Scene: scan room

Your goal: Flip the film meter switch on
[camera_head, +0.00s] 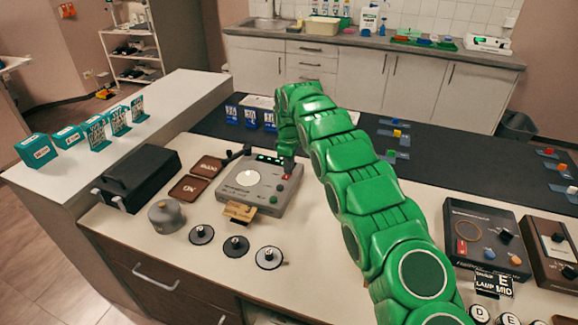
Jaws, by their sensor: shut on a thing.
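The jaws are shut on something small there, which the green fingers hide. I cannot see the switch or tell its position.
Brown trays (190,188), a black box (139,177), a grey weight (165,216) and several black-knobbed discs (236,246) lie around the device. Dark control boxes (487,238) stand at the right. My arm crosses the middle of the bench. A raised white counter (130,115) is at the left.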

